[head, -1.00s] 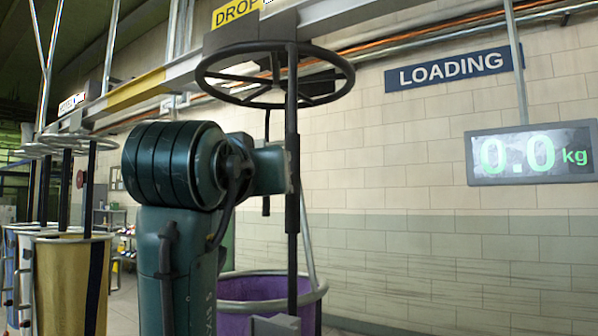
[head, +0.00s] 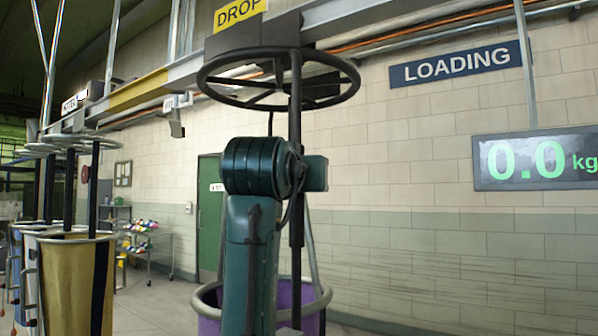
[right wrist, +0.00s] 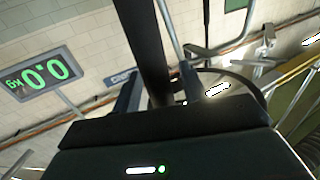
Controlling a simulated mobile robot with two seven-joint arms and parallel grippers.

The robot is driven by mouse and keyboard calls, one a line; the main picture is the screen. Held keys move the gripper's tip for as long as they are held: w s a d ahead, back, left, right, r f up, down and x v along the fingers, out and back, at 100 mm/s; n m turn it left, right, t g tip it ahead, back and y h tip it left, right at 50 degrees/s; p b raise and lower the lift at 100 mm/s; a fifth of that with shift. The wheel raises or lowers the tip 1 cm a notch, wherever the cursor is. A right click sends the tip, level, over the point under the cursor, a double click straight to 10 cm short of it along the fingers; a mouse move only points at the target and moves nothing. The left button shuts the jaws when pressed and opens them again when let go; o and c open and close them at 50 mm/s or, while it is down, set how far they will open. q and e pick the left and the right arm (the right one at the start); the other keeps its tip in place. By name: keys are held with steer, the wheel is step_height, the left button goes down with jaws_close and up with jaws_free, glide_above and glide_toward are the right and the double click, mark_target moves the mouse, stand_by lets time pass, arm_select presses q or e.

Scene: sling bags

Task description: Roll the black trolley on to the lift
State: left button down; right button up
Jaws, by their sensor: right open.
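A black spoked wheel (head: 278,78) and black upright pole (head: 296,190) hang under the overhead beam beside the yellow DROP sign. I take them for the black trolley. A purple bag (head: 290,295) with a pale rim hangs below. My teal arm stands in front of the pole in the head view and hides part of the bag. In the right wrist view my right gripper (right wrist: 160,90) is open, and a black pole (right wrist: 145,40) passes between its fingers; contact cannot be told. My left gripper does not show. I cannot identify the lift.
The overhead beam (head: 375,30) runs across the top. Several bags with wheels, one yellow (head: 68,285), hang at left. A stocked cart (head: 148,245) and green door (head: 209,215) stand behind. A LOADING sign (head: 455,65) and 0.0 kg display (head: 535,158) are at right.

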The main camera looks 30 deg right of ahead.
steer(key=shift+w+d, duration=0.3)
steer(key=shift+c, duration=0.3)
jaws_close()
